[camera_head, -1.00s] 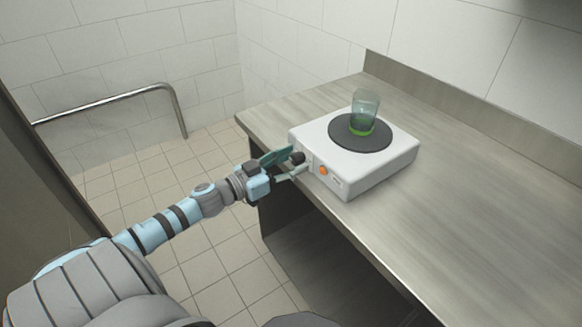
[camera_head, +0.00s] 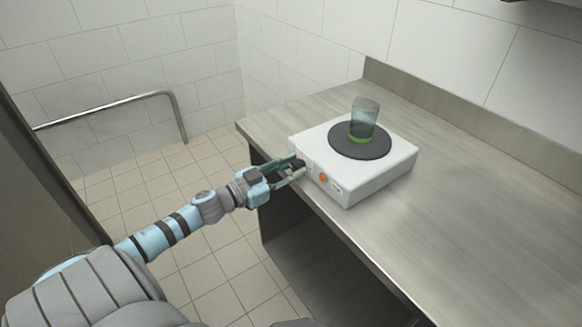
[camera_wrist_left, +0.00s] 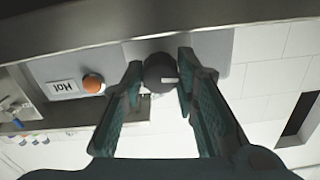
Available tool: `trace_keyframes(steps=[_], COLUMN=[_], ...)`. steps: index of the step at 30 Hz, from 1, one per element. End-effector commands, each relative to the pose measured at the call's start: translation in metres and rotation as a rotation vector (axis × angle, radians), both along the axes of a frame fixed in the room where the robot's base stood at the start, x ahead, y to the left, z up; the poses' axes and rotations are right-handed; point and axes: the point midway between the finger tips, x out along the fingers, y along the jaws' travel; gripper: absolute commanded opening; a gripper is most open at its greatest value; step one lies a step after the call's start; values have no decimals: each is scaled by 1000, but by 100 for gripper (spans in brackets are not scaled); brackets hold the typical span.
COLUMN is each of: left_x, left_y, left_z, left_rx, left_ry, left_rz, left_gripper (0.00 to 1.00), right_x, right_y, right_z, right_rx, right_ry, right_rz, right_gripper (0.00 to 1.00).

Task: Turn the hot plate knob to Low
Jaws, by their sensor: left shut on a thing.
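The white hot plate (camera_head: 378,178) sits at the near edge of the counter, with a dark round heating disc (camera_head: 345,151) on top. Its black knob (camera_wrist_left: 159,76) is on the front panel; a short white mark on it points right in the wrist view. My left gripper (camera_head: 297,169) is at the front panel, its fingers shut on the knob, one on each side. In the head view the fingers hide most of the knob. No Low marking is readable. My right gripper is not in view.
A clear cup with green at its bottom (camera_head: 362,120) stands on the disc. An orange round indicator (camera_wrist_left: 93,84) with a "Hot" label (camera_wrist_left: 66,88) is beside the knob. The metal counter (camera_head: 480,200) is clear to the right. A rail (camera_head: 110,105) runs along the left wall.

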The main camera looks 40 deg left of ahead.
Motion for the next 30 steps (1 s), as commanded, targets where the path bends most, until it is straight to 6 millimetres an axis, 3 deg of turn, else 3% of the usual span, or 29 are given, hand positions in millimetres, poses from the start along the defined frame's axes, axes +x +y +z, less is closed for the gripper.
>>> trace_keyframes(steps=[12, 30], left_x=[0, 0], left_y=[0, 0], left_z=[1, 0], left_rx=[344, 855], left_ry=[-102, -256], left_rz=[0, 1], left_gripper=[0, 0], right_x=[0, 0], right_y=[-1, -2], right_z=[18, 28], right_rx=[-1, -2], right_ry=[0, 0], right_rz=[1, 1], right_gripper=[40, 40])
